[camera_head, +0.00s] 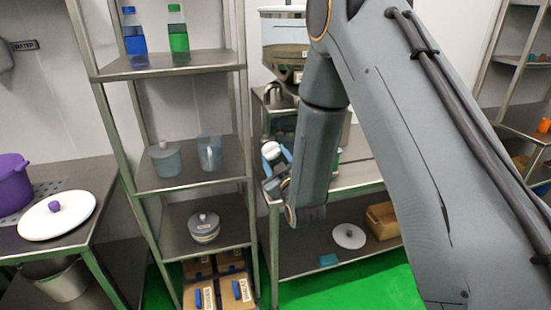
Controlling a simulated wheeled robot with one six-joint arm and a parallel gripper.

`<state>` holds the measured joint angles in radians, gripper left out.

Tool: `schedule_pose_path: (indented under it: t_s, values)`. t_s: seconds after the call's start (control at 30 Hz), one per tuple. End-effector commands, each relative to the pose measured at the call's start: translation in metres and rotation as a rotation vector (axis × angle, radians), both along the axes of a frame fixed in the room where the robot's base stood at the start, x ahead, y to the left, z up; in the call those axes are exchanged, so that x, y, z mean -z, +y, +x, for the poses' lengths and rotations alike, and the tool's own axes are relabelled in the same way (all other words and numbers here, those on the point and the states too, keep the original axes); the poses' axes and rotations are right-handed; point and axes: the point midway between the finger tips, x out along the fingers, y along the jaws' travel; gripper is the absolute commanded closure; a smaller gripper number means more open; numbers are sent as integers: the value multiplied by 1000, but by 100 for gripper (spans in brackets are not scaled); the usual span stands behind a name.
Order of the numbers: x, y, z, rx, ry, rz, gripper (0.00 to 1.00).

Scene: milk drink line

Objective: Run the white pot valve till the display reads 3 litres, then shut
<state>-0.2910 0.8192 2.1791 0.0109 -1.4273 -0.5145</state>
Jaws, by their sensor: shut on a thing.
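My gripper (277,167) is mostly behind my own arm, in front of the steel bench at the middle. It is shut on a small white rounded part (271,150); I cannot tell whether this is the valve handle. A pot with a pale upper band and steel lower part (285,32) stands high above, partly cut by the top edge and my arm. A curved grey pipe-like part (272,92) shows below it. I cannot make out a display or its reading, and no flow of liquid is visible.
A steel rack (170,70) at left holds blue (134,40) and green (178,38) bottles, pitchers and a lidded pot (203,227). A purple pot (13,185) and white lid (57,216) are on the left table. A wooden box (382,221) is on the lower shelf.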

Motion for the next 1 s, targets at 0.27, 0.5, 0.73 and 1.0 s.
schedule_pose_path:
  t_s: [0.27,0.5,0.73,1.0]
  values:
    - [1,0,0,1,31,115,77]
    - [1,1,1,0,79,278,77]
    - [0,1,1,0,116,411,77]
    - [0,1,1,0,140,494,77]
